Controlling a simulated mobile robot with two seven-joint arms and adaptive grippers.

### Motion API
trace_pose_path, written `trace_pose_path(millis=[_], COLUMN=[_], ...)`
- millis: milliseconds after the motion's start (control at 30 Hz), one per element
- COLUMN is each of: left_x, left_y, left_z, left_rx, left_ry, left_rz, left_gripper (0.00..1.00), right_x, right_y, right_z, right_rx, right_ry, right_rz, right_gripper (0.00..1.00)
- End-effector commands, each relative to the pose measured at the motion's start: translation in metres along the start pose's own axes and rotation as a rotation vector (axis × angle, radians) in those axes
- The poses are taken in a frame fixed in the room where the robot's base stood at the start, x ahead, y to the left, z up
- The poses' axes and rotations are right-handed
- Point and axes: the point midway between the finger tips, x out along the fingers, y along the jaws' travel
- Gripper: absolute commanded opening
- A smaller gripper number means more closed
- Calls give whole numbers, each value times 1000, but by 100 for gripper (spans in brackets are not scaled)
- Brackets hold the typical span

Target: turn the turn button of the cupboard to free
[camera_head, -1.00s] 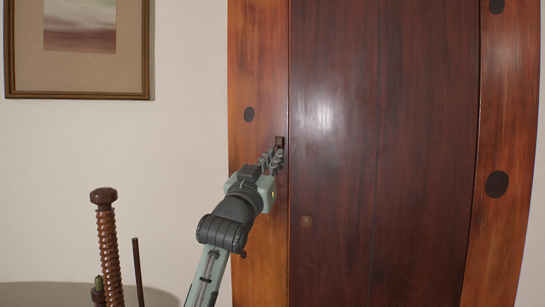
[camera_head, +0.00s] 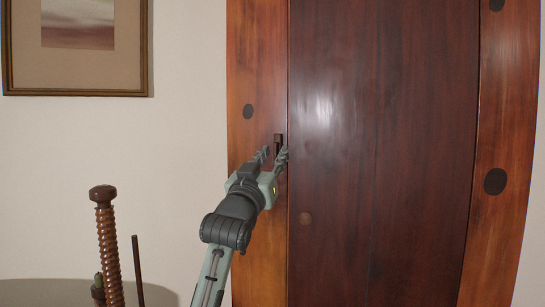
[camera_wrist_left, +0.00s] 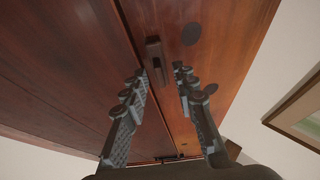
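The cupboard's dark brown turn button (camera_head: 278,143) sits on the lighter wooden frame, just left of the dark door's (camera_head: 335,130) edge. It stands upright, about parallel to the seam, and I see no part of it across the door. In the left wrist view the turn button (camera_wrist_left: 155,62) lies between and just beyond the fingertips. My left gripper (camera_head: 274,153) is open, with its fingers apart in front of the button; the left wrist view shows the open fingers (camera_wrist_left: 159,72) too. I cannot tell whether either finger touches it. My right gripper is out of view.
A framed picture (camera_head: 77,45) hangs on the left wall.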

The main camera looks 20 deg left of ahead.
Motion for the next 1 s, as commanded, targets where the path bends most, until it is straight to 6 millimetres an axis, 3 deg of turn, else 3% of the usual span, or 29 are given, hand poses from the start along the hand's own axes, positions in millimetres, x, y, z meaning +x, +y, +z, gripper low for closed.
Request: trace_pose_path(millis=[267,700,1000], left_x=[-6,-91,-120], left_y=[0,0,0], left_z=[0,1,0], left_rx=[1,1,1], left_ry=[0,-2,-1], left_rz=[0,0,0], left_gripper=[28,28,28], right_x=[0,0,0], right_y=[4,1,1], right_z=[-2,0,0], right_rx=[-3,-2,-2], right_ry=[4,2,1], right_rz=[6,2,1], right_gripper=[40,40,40])
